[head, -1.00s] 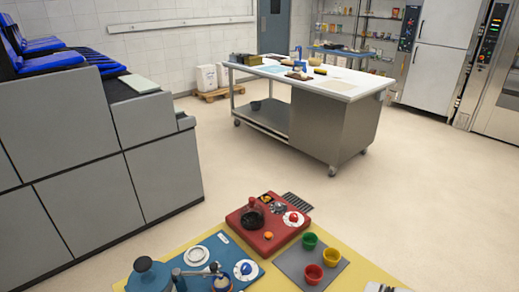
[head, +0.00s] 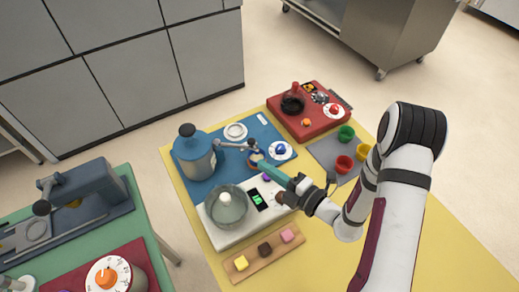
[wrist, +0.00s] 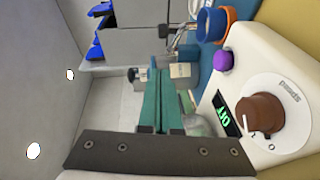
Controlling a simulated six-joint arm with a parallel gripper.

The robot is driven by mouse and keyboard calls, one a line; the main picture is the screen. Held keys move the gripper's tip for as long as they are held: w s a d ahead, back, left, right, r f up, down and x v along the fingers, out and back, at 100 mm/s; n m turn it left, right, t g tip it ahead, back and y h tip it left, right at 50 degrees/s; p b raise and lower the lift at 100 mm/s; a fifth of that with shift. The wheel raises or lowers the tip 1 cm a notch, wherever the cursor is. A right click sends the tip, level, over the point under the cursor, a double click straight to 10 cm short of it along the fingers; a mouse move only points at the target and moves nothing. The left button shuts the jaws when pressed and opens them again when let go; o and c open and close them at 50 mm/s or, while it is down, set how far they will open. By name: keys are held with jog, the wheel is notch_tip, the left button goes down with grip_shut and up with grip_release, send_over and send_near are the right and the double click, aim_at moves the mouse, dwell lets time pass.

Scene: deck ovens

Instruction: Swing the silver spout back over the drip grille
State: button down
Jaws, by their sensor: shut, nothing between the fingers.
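The silver spout (head: 232,146) reaches right from the blue tank (head: 195,158) on a blue base (head: 215,183). Its outer end stands close to a small blue and orange cup (head: 257,160). A pale round disc (head: 236,131), perhaps the drip grille, lies on the base behind the spout; its surface is too small to tell. My gripper (head: 264,167) is shut and empty, its teal fingers pointing at the cup and spout end, with a gap to the spout hard to judge. In the wrist view the teal fingers (wrist: 160,100) are together, with the spout (wrist: 178,38) beyond them.
A wooden board (head: 264,254) with colored blocks lies in front. A red unit (head: 310,112) and colored cups on a grey mat (head: 330,150) stand to the right.

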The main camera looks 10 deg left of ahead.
aim_at(252, 144)
jog(key=w+a, duration=0.3)
jog(key=w, duration=0.2)
jog(key=shift+a+f, duration=0.2)
jog(key=shift+f, duration=0.25)
jog(key=shift+w, duration=0.15)
jog(key=shift+w+d+n+g+y, duration=0.1)
jog(key=shift+w+n+g+y, duration=0.25)
jog(key=shift+g, duration=0.25)
jog(key=shift+w+n+g+y, duration=0.55)
jog(key=shift+w+n+g, duration=0.8)
jog(key=shift+g, duration=0.25)
jog(key=shift+w+a, duration=0.25)
jog(key=shift+w, duration=0.55)
jog(key=shift+w+a, duration=0.3)
jog(key=shift+w, duration=0.45)
jog(key=shift+w+a, duration=0.25)
jog(key=shift+w, duration=0.55)
